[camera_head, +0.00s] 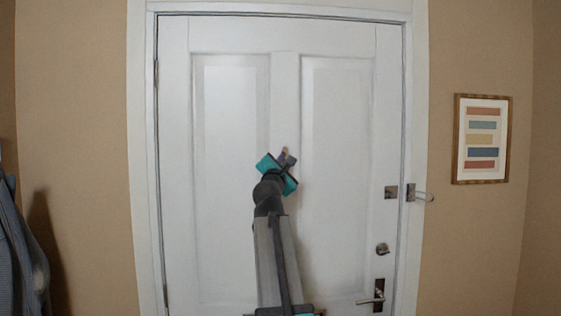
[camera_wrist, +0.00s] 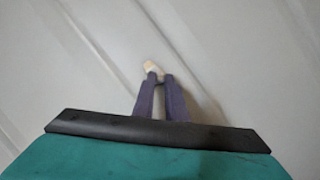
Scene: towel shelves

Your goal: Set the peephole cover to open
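A white panelled door (camera_head: 230,130) fills the middle of the head view. A small tan or brass-coloured piece, which looks like the peephole cover (camera_head: 285,151), shows on the door's centre strip at my gripper's tip. In the wrist view the cover (camera_wrist: 151,66) is a small cream-tan shape just beyond the left fingertip. My gripper (camera_wrist: 159,78) has two purple-grey fingers with their tips close together at the cover. I cannot tell whether they touch or hold it. The gripper also shows in the head view (camera_head: 286,157). The peephole itself and the cover's position are not clear.
A door lever (camera_head: 375,296), a round lock (camera_head: 382,249) and a latch (camera_head: 391,192) with a metal loop (camera_head: 420,196) are at the door's right side. A framed picture (camera_head: 482,139) hangs on the right wall. Blue-grey cloth (camera_head: 20,250) hangs at the far left.

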